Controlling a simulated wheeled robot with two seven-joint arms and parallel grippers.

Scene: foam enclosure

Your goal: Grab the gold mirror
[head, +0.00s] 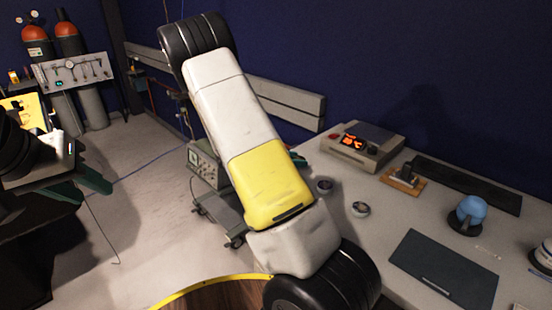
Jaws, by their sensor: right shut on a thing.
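I cannot make out a gold mirror for certain. Two small round pieces lie on the grey worktable: a dark one (325,185) beside my right arm, and one with a pale face (360,209) a little nearer. My right arm crosses the middle of the view and hides most of my right gripper; only a dark green part (299,160) shows past the yellow link, over the table's left edge. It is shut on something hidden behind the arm. My left gripper (75,195) is at the far left, away from the worktable, its green fingers apart and empty.
The worktable (350,262) holds a box with a red display (362,145), a small wooden block (403,180), a blue dome (472,212) and a dark flat panel (443,268). A wheeled cart (222,212) stands left of it. Open floor lies between the arms.

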